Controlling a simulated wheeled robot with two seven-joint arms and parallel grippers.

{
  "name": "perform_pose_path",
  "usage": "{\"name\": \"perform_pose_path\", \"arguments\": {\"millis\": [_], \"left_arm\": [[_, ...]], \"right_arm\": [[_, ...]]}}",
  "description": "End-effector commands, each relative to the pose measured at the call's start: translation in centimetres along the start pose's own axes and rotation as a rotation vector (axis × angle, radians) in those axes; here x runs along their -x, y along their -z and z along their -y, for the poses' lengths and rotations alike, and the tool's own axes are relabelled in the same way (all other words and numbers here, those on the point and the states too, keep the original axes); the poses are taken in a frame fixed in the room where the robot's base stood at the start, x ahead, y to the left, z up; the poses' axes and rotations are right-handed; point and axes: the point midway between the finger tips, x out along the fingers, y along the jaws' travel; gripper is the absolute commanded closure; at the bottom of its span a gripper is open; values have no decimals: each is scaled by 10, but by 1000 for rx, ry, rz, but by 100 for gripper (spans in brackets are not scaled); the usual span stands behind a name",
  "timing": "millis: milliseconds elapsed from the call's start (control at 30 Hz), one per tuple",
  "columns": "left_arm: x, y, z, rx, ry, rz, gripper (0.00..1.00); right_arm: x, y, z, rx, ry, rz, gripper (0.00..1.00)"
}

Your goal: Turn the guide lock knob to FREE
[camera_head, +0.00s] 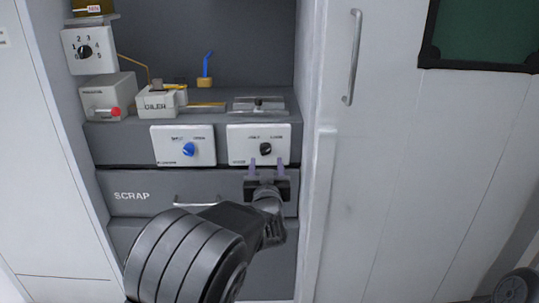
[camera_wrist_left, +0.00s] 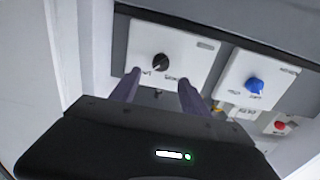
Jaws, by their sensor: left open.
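The black knob (camera_head: 265,148) sits on a white panel (camera_head: 240,140) on the front of the grey bench, at the right end. I take it as the guide lock knob; its small labels are hard to read, and I cannot tell which one it points to. My left gripper (camera_head: 266,165) is open, its two purple fingers just below the knob, one to each side. In the left wrist view the black knob (camera_wrist_left: 160,62) shows beyond and between the open fingertips (camera_wrist_left: 159,78), with nothing held. My right gripper is not in view.
A blue knob (camera_head: 188,149) on a second white panel is to the left. Above stand a box with a red knob (camera_head: 115,112), an oiler (camera_head: 157,102) and a numbered dial (camera_head: 86,50). The SCRAP drawer (camera_head: 130,196) is below. A tall cabinet door (camera_head: 385,170) borders the right.

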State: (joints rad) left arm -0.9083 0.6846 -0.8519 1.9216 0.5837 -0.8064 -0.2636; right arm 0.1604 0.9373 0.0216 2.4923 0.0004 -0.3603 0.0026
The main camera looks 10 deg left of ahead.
Motion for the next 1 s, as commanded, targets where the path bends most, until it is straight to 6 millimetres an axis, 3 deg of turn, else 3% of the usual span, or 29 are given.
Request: {"name": "perform_pose_path", "arguments": {"millis": [500,867,1000], "left_arm": [[-67,-2,1,-3,1,0,46],[-75,-1,0,-1,-1,1,46],[-75,-1,0,-1,-1,1,55]], "right_arm": [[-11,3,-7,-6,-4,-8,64],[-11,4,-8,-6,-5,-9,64],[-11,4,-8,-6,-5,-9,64]]}}
